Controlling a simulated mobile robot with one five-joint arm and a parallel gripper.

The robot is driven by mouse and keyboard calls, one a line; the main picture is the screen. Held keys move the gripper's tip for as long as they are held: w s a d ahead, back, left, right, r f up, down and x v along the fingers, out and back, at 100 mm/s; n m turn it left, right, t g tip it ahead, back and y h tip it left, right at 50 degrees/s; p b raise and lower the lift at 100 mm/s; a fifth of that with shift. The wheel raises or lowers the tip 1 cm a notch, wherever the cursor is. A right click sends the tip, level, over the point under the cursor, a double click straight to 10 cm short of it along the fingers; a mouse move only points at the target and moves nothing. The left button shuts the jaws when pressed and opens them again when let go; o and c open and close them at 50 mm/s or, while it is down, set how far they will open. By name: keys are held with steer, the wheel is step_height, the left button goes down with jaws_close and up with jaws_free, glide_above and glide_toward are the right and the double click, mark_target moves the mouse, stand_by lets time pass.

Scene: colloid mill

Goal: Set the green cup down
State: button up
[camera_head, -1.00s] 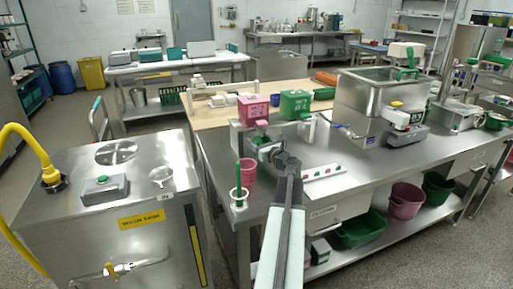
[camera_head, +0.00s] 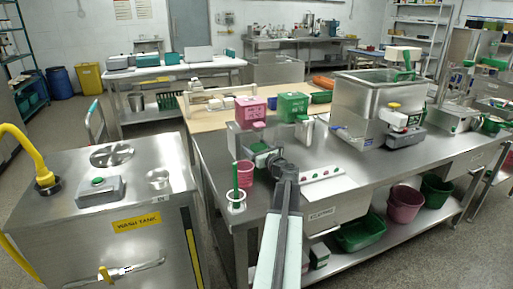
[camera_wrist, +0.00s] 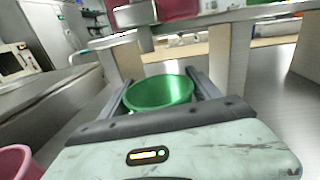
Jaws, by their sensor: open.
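The green cup (camera_wrist: 160,92) sits between the two fingers of my gripper (camera_wrist: 158,84) in the wrist view, its open rim facing up. The fingers lie along either side of it and are open. In the head view the cup (camera_head: 260,148) shows only in part, beyond my gripper (camera_head: 266,160), below the pink and green boxes. Its base is hidden, so I cannot tell whether it rests on the steel table (camera_head: 340,205).
A pink cup (camera_head: 243,173) stands left of my gripper, with a white holder and green stick (camera_head: 236,200) before it. A white strip with buttons (camera_head: 325,183) lies to the right. The pink box (camera_head: 250,110) and green box (camera_head: 293,106) stand behind.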

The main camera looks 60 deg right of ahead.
steer(key=v, duration=1.2)
steer(key=shift+r, duration=0.1)
